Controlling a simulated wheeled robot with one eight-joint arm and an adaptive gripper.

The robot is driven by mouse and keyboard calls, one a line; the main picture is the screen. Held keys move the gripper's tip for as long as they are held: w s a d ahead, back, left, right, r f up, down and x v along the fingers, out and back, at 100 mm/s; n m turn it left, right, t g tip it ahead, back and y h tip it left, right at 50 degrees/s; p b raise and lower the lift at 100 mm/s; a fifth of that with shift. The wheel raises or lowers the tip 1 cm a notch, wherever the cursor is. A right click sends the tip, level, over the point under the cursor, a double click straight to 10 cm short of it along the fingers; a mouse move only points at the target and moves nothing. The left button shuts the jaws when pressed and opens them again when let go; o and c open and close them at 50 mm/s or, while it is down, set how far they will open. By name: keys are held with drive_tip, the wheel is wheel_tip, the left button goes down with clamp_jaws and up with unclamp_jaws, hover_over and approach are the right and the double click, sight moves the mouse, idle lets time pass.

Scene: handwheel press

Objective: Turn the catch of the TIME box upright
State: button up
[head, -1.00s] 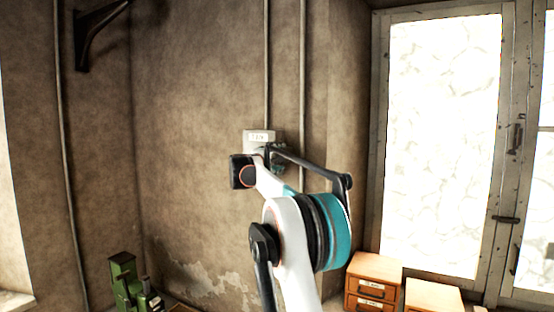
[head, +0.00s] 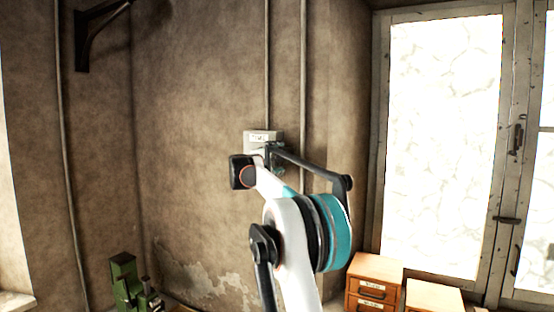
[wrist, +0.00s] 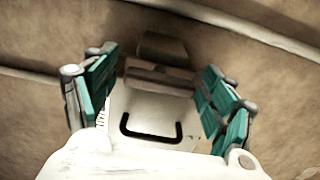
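A small pale grey box (head: 262,135) with a white label on top is fixed to the wall, beyond my arm in the head view; the lettering is too small to read surely. In the wrist view the box's pale face (wrist: 150,108) carries a dark U-shaped handle or loop (wrist: 151,134). A brownish band and a dark block (wrist: 161,48) lie beyond it. My gripper (wrist: 160,74) is open, its teal-padded fingers standing apart on either side of the box; I cannot tell whether they touch it. I cannot surely make out the catch or its angle.
Vertical conduits (head: 302,85) run on the wall near the box. A window (head: 445,145) is at the right, with wooden drawer boxes (head: 375,268) below. A green machine (head: 125,282) stands at the lower left, and a dark bracket (head: 88,40) hangs at the upper left.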

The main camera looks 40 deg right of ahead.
drive_tip(key=shift+s, duration=0.1)
drive_tip(key=v, duration=1.2)
